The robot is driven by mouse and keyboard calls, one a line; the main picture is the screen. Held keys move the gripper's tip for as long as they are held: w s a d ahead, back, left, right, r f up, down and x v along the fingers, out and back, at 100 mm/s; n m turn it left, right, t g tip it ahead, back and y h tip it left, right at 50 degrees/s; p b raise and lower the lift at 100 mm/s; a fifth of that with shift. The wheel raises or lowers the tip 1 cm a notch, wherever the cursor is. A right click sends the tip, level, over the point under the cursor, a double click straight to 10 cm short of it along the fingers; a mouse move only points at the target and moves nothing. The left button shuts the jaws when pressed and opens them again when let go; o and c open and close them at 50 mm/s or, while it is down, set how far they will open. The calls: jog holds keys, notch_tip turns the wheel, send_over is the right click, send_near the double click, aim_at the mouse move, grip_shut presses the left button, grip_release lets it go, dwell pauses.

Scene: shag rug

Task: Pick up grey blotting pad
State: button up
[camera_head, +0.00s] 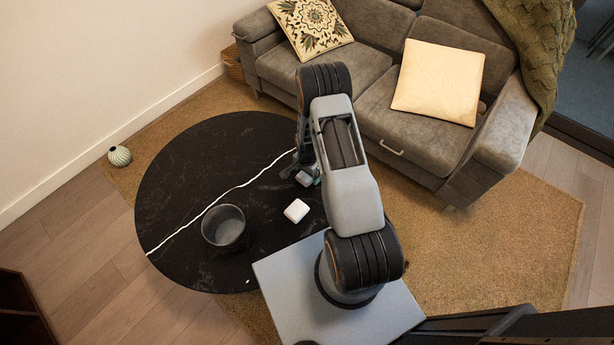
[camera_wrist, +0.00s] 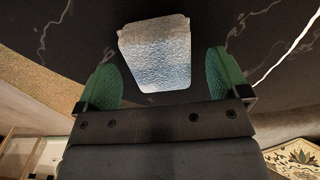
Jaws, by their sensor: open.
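The grey blotting pad (camera_wrist: 155,55) is a small, pale, rough-textured block in the wrist view. It lies on the dark round table, between and somewhat ahead of my two green fingers. It seems to be the whitish rounded square (camera_head: 296,210) on the right part of the table in the head view. My gripper (camera_wrist: 165,75) is open and empty, with a finger to each side of the pad and neither seen touching it. In the head view my gripper (camera_head: 304,176) is partly hidden by my arm, just above the pad in the picture.
A dark bowl (camera_head: 223,226) stands on the black, white-veined table (camera_head: 190,160), left of the pad. A grey sofa (camera_head: 370,70) with cushions stands behind. A small striped vase (camera_head: 119,156) is on the floor at left. The table's left half is mostly clear.

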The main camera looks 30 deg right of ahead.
jog(key=shift+f, duration=0.65)
jog(key=c, duration=1)
jog(key=shift+r, duration=0.1)
notch_tip(320, 180, up, 3)
jog(key=shift+f, duration=0.15)
jog(key=s+r+p, duration=0.2)
jog(key=s+r, duration=0.8)
jog(key=s, duration=0.4)
jog(key=shift+d, duration=0.3)
